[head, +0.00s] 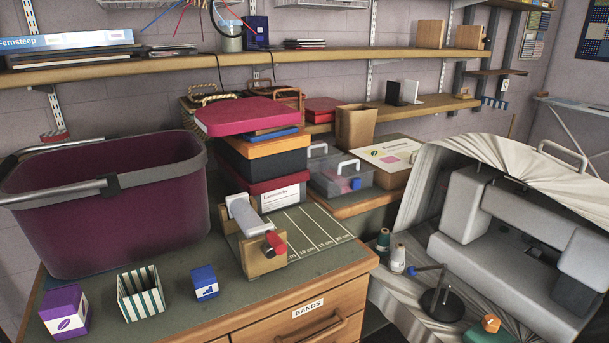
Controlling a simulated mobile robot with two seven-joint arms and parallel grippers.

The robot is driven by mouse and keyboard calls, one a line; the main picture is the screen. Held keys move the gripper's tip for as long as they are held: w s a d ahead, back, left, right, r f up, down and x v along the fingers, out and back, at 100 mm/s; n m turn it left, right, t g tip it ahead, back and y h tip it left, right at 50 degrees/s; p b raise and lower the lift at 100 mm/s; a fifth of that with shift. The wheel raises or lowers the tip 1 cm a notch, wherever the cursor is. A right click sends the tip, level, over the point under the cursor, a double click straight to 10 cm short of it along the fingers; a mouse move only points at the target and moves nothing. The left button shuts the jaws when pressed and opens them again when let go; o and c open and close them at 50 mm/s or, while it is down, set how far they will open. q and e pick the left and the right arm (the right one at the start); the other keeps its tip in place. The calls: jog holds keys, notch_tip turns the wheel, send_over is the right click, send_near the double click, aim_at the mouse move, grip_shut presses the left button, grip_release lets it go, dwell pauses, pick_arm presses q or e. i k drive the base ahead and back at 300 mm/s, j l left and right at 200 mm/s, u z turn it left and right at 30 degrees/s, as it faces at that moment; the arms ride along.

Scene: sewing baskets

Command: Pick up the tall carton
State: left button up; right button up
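A purple carton (65,312) with a white label stands upright at the front left of the green-topped cabinet (185,318). A smaller blue carton (205,283) stands to its right, with a green-and-white striped open box (141,293) between them. The purple carton looks the taller of the two cartons. A dark blue upright box (258,32) stands on the upper shelf at the back. I cannot tell for certain which one is the tall carton. Neither of my grippers is in view.
A large purple basket (110,215) with a grey handle stands close behind the cartons. A wooden holder (260,256) and stacked boxes (262,160) stand to the right. A sewing machine (510,235) sits at the far right.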

aim_at(66, 310)
jog(key=u, duration=1.5)
jog(key=j+z, duration=0.25)
jog(key=j, duration=0.8)
jog(key=i, duration=0.05)
